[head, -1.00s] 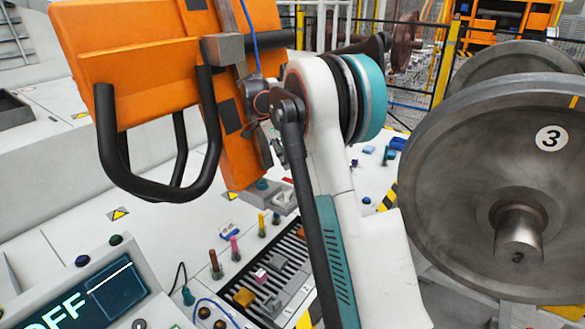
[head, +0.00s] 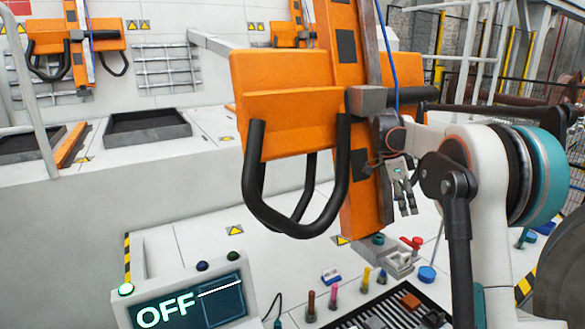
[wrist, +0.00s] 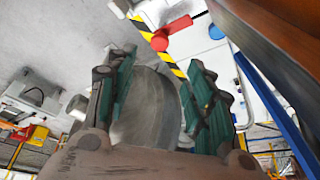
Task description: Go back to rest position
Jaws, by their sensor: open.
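My gripper (head: 404,190) hangs beside the orange gantry post in the head view, at the end of my white and teal arm. In the wrist view my gripper (wrist: 160,95) shows two green-padded fingers spread apart with nothing held between them. A grey round surface shows behind the gap between the fingers. The fingers are partly small and dark in the head view.
An orange gantry unit (head: 290,105) with black loop handles stands close left of my gripper. Below are a console reading OFF (head: 190,303), a red knob (head: 412,243) and a slotted tray (head: 395,312). A dark wheel edge (head: 562,265) is at right.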

